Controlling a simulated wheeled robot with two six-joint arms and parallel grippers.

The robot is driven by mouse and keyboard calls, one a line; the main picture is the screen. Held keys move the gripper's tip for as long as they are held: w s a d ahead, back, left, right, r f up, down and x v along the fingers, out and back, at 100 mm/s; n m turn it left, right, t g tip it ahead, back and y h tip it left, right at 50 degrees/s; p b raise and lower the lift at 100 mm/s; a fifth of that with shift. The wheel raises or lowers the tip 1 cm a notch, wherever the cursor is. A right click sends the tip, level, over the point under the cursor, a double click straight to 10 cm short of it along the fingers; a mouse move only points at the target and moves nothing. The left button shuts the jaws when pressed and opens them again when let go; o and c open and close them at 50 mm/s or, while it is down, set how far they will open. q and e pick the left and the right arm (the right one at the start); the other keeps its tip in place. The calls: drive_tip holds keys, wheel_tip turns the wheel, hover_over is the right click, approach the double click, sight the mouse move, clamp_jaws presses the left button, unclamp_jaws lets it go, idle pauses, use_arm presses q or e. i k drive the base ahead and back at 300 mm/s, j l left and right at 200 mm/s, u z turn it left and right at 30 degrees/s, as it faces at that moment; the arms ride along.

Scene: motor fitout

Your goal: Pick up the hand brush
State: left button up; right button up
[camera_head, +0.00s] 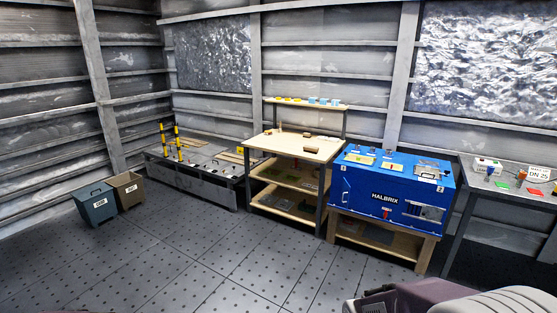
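I cannot pick out the hand brush for sure. Small brown items (307,136) lie on the top of the wooden workbench (285,148), but they are too small to tell whether one is the brush. Neither of my grippers is in view.
A blue HALBRIX unit (362,194) sits on a wooden stand right of the workbench. A grey table (505,193) with small parts stands far right. A low platform (195,182) and two bins (97,205) (129,191) are left. The middle floor is clear. A purple-grey shape fills the bottom right.

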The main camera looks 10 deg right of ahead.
sight(309, 149)
drive_tip(key=i+l+z, duration=0.35)
drive_tip(key=i, duration=0.85)
drive_tip(key=i+z, duration=0.3)
drive_tip(key=i, duration=0.95)
drive_tip(key=i+l+u, duration=0.1)
drive_tip(key=i+u, duration=0.2)
drive_tip(key=i, duration=0.2)
drive_tip(key=i+l+u, duration=0.3)
drive_tip(key=i, duration=0.2)
drive_tip(key=i+l+u, duration=0.25)
drive_tip(key=i, duration=0.25)
drive_tip(key=i+l+u, duration=0.85)
drive_tip(key=k+l, duration=0.05)
drive_tip(key=k, duration=0.05)
